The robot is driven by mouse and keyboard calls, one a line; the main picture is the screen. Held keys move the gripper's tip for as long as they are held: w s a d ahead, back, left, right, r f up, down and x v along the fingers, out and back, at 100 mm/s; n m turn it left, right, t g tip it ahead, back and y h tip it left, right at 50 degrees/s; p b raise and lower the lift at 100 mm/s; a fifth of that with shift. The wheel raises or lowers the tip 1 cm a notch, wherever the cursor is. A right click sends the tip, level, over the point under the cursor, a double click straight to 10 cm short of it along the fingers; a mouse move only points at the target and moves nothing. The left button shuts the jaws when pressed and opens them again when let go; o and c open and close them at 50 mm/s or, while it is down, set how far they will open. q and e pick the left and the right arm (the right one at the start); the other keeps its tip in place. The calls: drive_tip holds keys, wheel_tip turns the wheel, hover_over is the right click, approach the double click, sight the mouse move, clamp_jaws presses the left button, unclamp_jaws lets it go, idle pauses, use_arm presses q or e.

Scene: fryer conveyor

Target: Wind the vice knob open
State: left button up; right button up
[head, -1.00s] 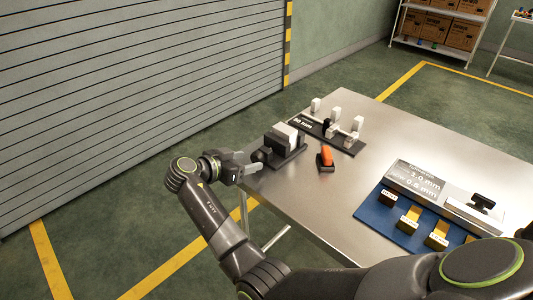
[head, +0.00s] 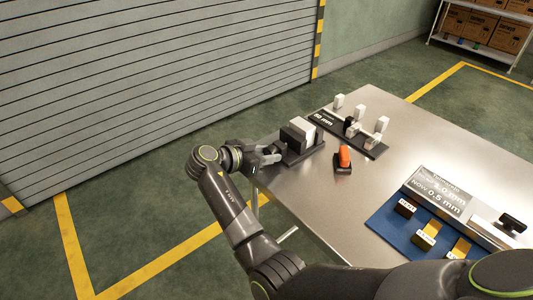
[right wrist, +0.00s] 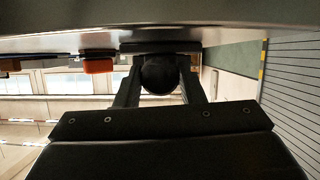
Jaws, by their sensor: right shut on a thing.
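The dark vice (head: 290,153) with a pale block (head: 304,130) between its jaws sits at the table's left edge. Its round dark knob (right wrist: 160,75) shows in the right wrist view between my two fingers. My right gripper (head: 270,153) is at the knob end of the vice, shut on the knob. In the head view the fingers mostly hide the knob. My left gripper is in neither view.
An orange-topped object (head: 344,157) stands right of the vice. Behind it is a dark rack (head: 327,123) with several white blocks. A blue mat (head: 390,228) with yellow-and-dark pieces and a gauge display (head: 437,190) lie at the right. The table's middle is bare.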

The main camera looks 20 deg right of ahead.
drive_tip(key=shift+c, duration=0.7)
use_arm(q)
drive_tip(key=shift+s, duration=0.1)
use_arm(e)
drive_tip(key=shift+n, duration=0.3)
drive_tip(key=shift+w+n+g, duration=0.1)
drive_tip(key=shift+n+g, duration=0.3)
drive_tip(key=shift+g, duration=0.1)
drive_tip(key=n+g+h, duration=0.1)
drive_tip(key=n, duration=0.1)
drive_tip(key=shift+n, duration=0.4)
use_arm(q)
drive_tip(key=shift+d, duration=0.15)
use_arm(e)
drive_tip(key=shift+g+h, duration=0.3)
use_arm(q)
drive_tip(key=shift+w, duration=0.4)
use_arm(e)
drive_tip(key=shift+w+n, duration=0.1)
drive_tip(key=shift+n, duration=0.3)
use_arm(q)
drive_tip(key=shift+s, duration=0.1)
